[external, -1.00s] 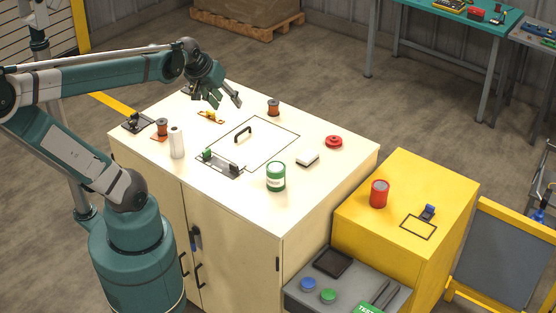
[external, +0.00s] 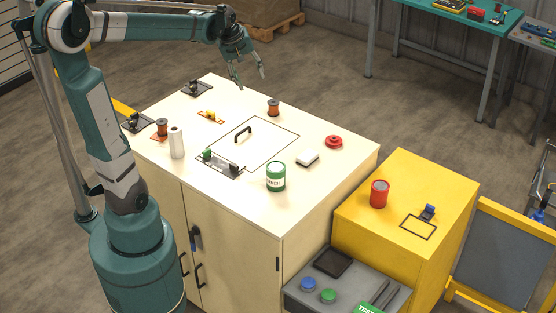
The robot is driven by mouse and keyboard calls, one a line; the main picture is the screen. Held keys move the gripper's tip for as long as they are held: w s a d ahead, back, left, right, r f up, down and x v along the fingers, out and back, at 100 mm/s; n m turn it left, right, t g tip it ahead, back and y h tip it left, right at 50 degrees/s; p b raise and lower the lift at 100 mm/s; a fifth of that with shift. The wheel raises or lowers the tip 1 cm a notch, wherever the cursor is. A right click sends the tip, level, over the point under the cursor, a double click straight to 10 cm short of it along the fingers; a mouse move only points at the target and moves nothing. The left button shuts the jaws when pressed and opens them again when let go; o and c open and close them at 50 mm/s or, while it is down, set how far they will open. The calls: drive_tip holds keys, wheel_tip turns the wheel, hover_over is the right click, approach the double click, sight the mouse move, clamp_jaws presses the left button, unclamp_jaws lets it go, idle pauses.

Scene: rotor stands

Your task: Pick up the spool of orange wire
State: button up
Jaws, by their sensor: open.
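A spool of orange-brown wire with dark ends (external: 273,107) stands upright near the back edge of the cream cabinet top (external: 310,190). A second, similar orange-brown spool (external: 162,127) stands at the left, on or beside an orange marking. I cannot tell from their colour which one the task names. My gripper (external: 251,81) is open and empty, fingers pointing down. In the picture it is above and slightly left of the back spool, apart from it.
A white roll (external: 176,143) stands near the left spool. A green can (external: 276,177), a white block (external: 307,159), a red round object (external: 334,142) and a black handle (external: 243,133) are on the top. A yellow cabinet (external: 440,190) with a red can (external: 379,193) adjoins at right.

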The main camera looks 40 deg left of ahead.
drive_tip(key=w+a+f+n+g, duration=0.1)
drive_tip(key=w+a+f+n, duration=0.25)
drive_tip(key=w, duration=0.55)
drive_tip(key=n+g+h+b, duration=0.1)
drive_tip(key=n+g+b, duration=0.1)
drive_tip(key=n, duration=1)
hover_over(273, 102)
drive_tip(key=shift+m, duration=0.25)
drive_tip(key=f, duration=1.5)
drive_tip(key=s+f, duration=0.1)
drive_tip(key=f, duration=0.6)
drive_tip(key=shift+a+f, duration=0.2)
drive_tip(key=shift+f, duration=0.05)
drive_tip(key=shift+w+a+f, duration=0.15)
drive_tip(key=shift+w+f, duration=0.05)
drive_tip(key=shift+f, duration=0.15)
drive_tip(key=shift+w+f, duration=0.15)
drive_tip(key=shift+f, duration=1.1)
drive_tip(key=shift+f, duration=0.15)
drive_tip(key=shift+w+d+f+p, duration=0.1)
drive_tip(key=shift+d+f+p, duration=0.1)
drive_tip(key=shift+f, duration=0.6)
drive_tip(key=shift+w+d+f+p, duration=0.1)
drive_tip(key=shift+f+p, duration=0.15)
drive_tip(key=shift+f, duration=0.6)
drive_tip(key=shift+w+d+f+p, duration=0.1)
drive_tip(key=shift+f+p, duration=0.1)
drive_tip(key=shift+f, duration=0.6)
